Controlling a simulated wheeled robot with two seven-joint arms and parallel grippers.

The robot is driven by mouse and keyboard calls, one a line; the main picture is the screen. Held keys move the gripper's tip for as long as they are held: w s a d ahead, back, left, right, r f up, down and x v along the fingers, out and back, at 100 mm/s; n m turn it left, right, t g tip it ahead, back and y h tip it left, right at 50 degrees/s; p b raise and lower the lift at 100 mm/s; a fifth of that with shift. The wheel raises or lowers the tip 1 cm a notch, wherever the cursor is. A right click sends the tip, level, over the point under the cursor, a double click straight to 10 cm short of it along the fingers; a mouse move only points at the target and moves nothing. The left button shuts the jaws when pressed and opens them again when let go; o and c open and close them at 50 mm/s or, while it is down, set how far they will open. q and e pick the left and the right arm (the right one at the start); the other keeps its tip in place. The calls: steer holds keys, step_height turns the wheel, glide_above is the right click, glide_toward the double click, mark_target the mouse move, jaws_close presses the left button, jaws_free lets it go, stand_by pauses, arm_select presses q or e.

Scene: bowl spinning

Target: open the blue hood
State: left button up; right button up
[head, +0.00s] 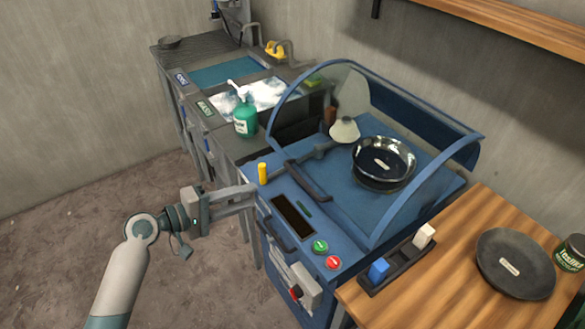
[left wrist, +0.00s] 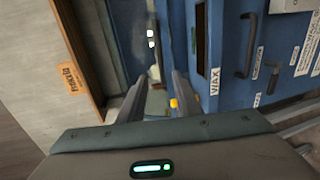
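The blue hood (head: 412,107) is a curved clear cover with a blue frame on top of the blue machine (head: 345,210). It appears to be down. A dark bar handle (head: 306,182) is at its front edge. A dark bowl (head: 384,163) shows under the cover. My left gripper (head: 252,195) is at the machine's front left corner, left of the handle and apart from it. Its fingers stand apart and empty in the left wrist view (left wrist: 158,88). My right gripper is not in view.
A yellow knob (head: 262,173) stands close to my left fingertips. Green (head: 320,247) and red (head: 333,262) buttons are on the front panel. A wooden table (head: 465,285) with a dark plate (head: 515,263) is at right. A green bottle (head: 245,115) stands behind, by the sink.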

mark_target(301, 178)
arm_select(q)
steer(key=shift+s, duration=0.15)
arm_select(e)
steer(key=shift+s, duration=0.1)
